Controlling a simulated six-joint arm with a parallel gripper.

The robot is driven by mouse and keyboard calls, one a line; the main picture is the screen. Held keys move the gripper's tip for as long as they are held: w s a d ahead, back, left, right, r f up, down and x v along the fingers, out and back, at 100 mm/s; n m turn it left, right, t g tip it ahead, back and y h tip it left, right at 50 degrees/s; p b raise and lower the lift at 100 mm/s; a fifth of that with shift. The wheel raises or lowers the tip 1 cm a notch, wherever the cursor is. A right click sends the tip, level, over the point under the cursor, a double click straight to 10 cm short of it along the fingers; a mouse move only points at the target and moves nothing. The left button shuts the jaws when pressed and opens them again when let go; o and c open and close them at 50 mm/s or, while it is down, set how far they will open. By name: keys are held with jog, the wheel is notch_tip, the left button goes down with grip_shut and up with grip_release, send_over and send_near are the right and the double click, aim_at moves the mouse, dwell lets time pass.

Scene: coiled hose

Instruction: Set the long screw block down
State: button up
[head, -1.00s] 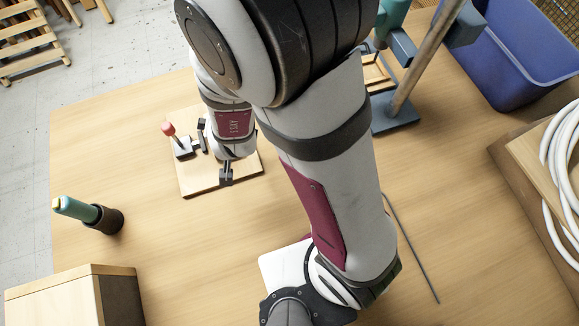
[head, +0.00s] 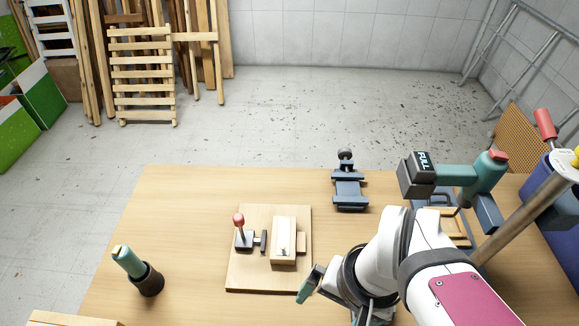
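A pale, long wooden block (head: 284,236), which looks like the long screw block, lies on a wooden board (head: 270,277) with a small dark mark on its top. A toggle clamp with a red knob (head: 239,219) stands on the board to the block's left. A small wooden piece (head: 301,243) sits against the block's right side. My gripper (head: 308,285) is at the board's lower right corner, apart from the block. One teal finger shows; the rest is hidden behind my wrist, so its opening is unclear.
A blue-grey vise (head: 349,189) stands behind the board. A teal-handled tool stands in a dark cup (head: 148,280) at the left. The table between cup and board is clear.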

jog(key=w+a+f+n+t, duration=0.25)
jog(key=w+a+f, duration=0.35)
jog(key=w, duration=0.4)
jog(key=n+t+h, duration=0.2)
jog(key=t, duration=0.4)
send_near(284, 226)
jog(key=shift+w+f, duration=0.25)
jog(key=shift+f, duration=0.2)
jog(key=shift+w+f, duration=0.2)
jog(key=shift+f, duration=0.25)
jog(key=shift+w+f, duration=0.15)
jog(key=shift+w, duration=0.05)
jog(key=x, duration=0.7)
jog(key=shift+w, duration=0.2)
grip_shut()
